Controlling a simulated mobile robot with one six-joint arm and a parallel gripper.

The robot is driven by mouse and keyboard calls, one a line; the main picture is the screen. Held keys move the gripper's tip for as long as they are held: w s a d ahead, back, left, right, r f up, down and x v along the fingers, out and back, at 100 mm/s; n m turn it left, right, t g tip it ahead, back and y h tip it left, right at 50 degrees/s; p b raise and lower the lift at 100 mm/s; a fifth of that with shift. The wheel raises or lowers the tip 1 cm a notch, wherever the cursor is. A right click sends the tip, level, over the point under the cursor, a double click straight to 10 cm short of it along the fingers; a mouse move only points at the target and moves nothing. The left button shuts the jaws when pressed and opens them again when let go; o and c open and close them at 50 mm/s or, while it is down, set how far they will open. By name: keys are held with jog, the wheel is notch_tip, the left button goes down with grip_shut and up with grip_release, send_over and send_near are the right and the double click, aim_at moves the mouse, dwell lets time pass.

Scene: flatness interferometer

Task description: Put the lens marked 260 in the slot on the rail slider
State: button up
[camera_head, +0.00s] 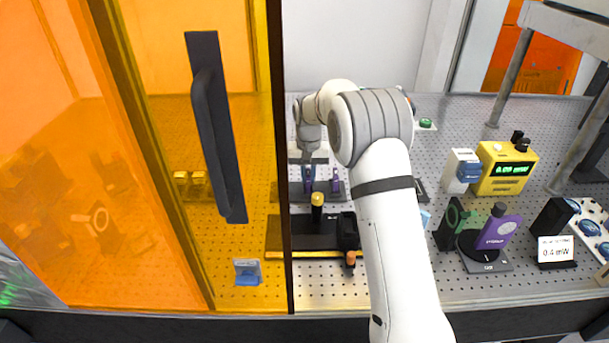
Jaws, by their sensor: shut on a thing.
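My gripper (308,160) points down beyond the orange panel's edge, at the back of the perforated table. It is shut on a small bluish thing (309,173), seemingly a lens; no marking on it is readable. The held thing is right over a purple post or slider (308,187) on a dark rail (325,198). I cannot tell whether it touches the slot or is above it. A second purple post (335,186) stands just to the right. My arm hides the rail's right part.
An orange door (140,180) with a black handle (211,130) covers the left. A gold-topped post (317,205) stands in front of the rail. Right of my arm are a yellow meter (506,170), a purple device (498,232) and a 0.4 mW sign (556,251).

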aim_at(308, 172)
grip_shut()
jog(key=shift+r, duration=0.1)
jog(key=shift+r+p, duration=1.95)
jog(key=shift+r, duration=1.1)
